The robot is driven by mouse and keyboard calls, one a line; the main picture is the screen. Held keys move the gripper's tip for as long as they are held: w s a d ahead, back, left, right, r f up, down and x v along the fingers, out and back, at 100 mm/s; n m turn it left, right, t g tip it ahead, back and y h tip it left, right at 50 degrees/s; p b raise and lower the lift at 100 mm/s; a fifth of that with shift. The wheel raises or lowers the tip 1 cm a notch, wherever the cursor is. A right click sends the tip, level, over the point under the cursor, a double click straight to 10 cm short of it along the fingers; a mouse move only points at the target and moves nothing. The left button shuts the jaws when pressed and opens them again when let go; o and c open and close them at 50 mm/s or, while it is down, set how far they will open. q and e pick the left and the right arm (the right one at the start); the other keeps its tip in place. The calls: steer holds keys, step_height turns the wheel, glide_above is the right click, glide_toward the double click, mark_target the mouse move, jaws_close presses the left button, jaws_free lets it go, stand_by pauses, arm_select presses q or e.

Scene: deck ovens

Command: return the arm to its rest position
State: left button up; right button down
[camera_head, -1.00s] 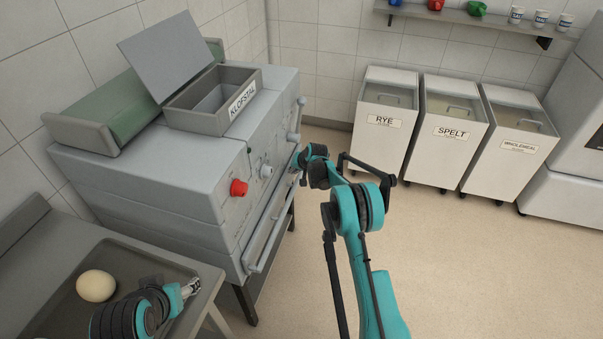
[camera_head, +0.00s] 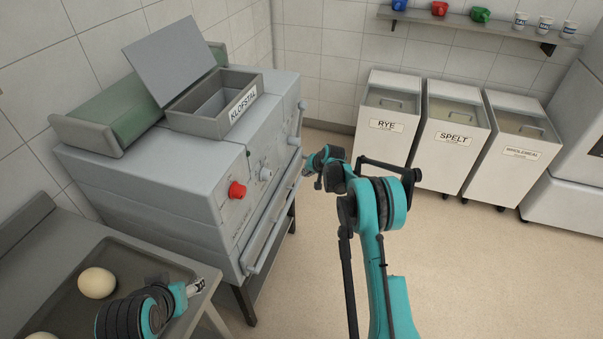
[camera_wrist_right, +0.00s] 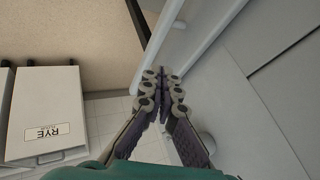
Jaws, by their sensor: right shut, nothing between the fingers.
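My right arm reaches from the bottom middle of the head view toward the front of the grey oven (camera_head: 160,185). My right gripper (camera_head: 307,171) is small there, by the oven's right front end, and partly hidden by its wrist. In the right wrist view the two dark fingers of the right gripper (camera_wrist_right: 162,74) meet at their tips, with nothing between them. The oven's pale handle bar (camera_wrist_right: 165,35) runs beside the fingertips in that view; I cannot tell whether they touch. My left gripper (camera_head: 196,287) is low at the left, over the tray's edge; its jaws are too small to judge.
An open box labelled KLOFSTAL (camera_head: 215,125) sits on the oven, whose front has a red knob (camera_head: 237,190). Flour bins (camera_head: 385,140) stand at the back. The floor (camera_head: 480,270) at right is clear.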

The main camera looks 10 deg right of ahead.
steer(key=s+a+r+n+h+p, duration=0.1)
steer(key=s+a+r+n, duration=0.15)
steer(key=s+r, duration=2.05)
steer(key=s+a+n+h, duration=0.1)
steer(key=s+n, duration=0.1)
steer(key=s, duration=2.3)
steer(key=shift+a+f+h, duration=0.3)
steer(key=shift+a+f, duration=0.05)
steer(key=shift+f, duration=0.1)
steer(key=shift+s+n, duration=0.1)
steer(key=shift+n, duration=0.15)
